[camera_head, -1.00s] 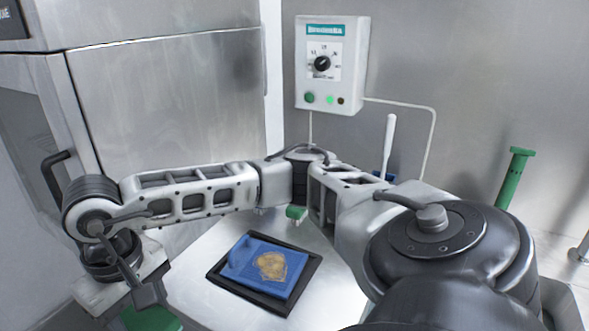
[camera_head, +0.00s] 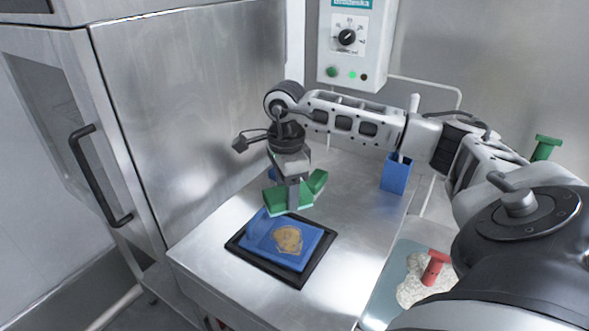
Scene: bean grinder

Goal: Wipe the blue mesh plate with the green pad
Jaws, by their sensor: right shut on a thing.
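The blue mesh plate (camera_head: 262,231) lies on a black tray (camera_head: 243,253) on the metal table, with a brown patch (camera_head: 288,239) on its surface. My right gripper (camera_head: 292,185), on the arm that reaches in from the right, points down beyond the far edge of the plate. It is shut on the green pad (camera_head: 284,203), which appears at the plate's far edge; I cannot tell whether they touch. My left gripper is out of view.
A second green piece (camera_head: 318,182) shows just right of the gripper. A blue holder (camera_head: 395,176) with a white handle stands further right. A red-handled tool (camera_head: 435,267) rests in pale material at lower right. A steel cabinet (camera_head: 190,130) borders the left.

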